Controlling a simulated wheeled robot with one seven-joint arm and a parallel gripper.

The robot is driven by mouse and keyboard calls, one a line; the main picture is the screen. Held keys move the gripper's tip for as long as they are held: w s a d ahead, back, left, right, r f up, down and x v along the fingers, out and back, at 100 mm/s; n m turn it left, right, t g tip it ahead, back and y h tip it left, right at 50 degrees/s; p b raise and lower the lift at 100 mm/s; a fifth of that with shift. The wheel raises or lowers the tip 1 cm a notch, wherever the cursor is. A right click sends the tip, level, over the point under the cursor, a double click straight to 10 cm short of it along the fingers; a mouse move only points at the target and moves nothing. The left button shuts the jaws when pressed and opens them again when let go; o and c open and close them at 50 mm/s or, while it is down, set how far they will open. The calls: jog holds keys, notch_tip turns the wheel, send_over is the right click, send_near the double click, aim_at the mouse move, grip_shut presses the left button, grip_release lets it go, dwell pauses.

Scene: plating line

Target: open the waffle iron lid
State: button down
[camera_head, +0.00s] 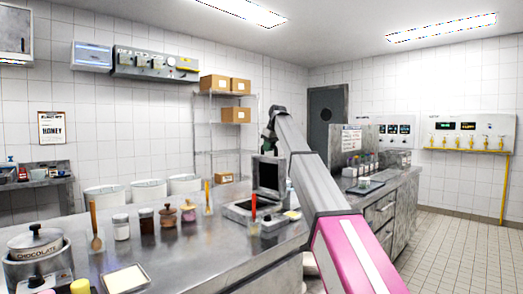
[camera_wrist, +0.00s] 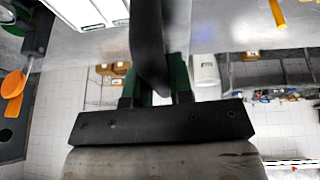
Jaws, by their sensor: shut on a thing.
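The waffle iron (camera_head: 238,212) stands on the steel counter. Its lid (camera_head: 268,173) is up, close to vertical, and its dark inner face shows. My gripper (camera_head: 269,146) is at the top edge of the raised lid, with the arm coming in from the lower right. In the wrist view the green fingers of my gripper (camera_wrist: 156,90) close around a dark bar (camera_wrist: 148,45), which looks like the lid's handle. The exact contact at the fingertips is partly hidden by the bar.
A red-handled tool (camera_head: 253,205) stands at the front of the iron. Several jars, such as a white-lidded one (camera_head: 121,227), line the counter to the left. White tubs (camera_head: 146,190) stand behind. A tray (camera_head: 366,187) lies on the counter at right.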

jog(key=shift+w+d+f, duration=0.15)
jog(key=shift+w+d, duration=0.5)
jog(key=shift+w, duration=0.1)
jog(key=shift+w+d+f, duration=0.1)
jog(key=shift+w+d, duration=0.55)
jog(key=shift+w, duration=0.1)
jog(key=c, duration=1)
grip_release()
jog(key=v, duration=1.1)
jog(key=shift+f, duration=0.1)
